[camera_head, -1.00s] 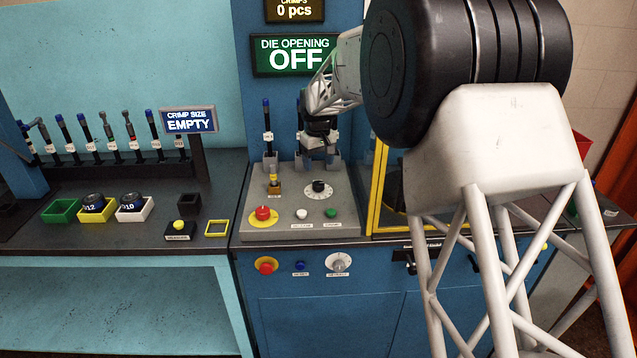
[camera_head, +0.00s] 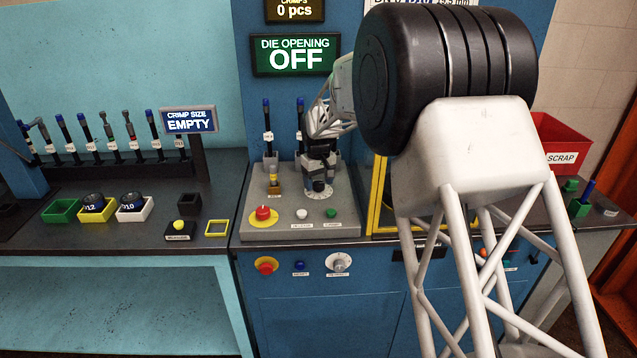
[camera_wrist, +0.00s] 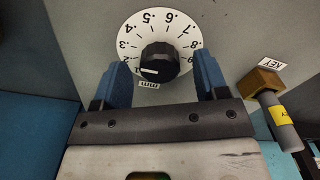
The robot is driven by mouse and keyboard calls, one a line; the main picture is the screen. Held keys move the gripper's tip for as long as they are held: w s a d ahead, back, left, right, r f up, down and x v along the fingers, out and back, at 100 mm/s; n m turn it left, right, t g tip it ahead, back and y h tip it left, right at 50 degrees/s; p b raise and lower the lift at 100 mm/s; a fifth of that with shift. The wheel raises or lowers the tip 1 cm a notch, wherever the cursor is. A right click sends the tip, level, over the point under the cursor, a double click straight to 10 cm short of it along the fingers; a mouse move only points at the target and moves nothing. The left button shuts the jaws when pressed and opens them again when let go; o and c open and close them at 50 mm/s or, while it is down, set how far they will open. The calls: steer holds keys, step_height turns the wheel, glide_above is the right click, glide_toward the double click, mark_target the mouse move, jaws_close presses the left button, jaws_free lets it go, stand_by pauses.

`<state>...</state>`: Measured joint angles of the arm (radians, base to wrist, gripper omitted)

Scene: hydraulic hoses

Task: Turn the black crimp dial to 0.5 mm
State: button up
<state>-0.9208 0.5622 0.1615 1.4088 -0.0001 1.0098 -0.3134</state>
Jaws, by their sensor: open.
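The black crimp dial (camera_wrist: 158,60) sits on a round white scale (camera_wrist: 158,22) marked in tenths, with an "mm" label below. In the wrist view its white pointer line is at the knob's lower left, near the low numbers and away from .5 at the top. My gripper (camera_wrist: 162,66) is open, with one blue finger on each side of the knob and a visible gap on both sides. Whether the fingertips are down at knob height is unclear. In the head view my gripper (camera_head: 319,172) is right over the dial (camera_head: 318,190), partly hiding it.
A brass key block (camera_wrist: 262,82) with a yellow-tagged key stands right of the dial in the wrist view. On the grey panel, a red button (camera_head: 263,213), a white button (camera_head: 301,214) and a green button (camera_head: 330,213) lie in front. The die opening display (camera_head: 295,55) reads OFF.

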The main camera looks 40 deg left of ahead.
steer(key=shift+f, duration=0.25)
steer(key=shift+c, duration=0.2)
steer(key=c, duration=0.9)
steer(key=shift+m, duration=0.4)
steer(key=m, duration=1.1)
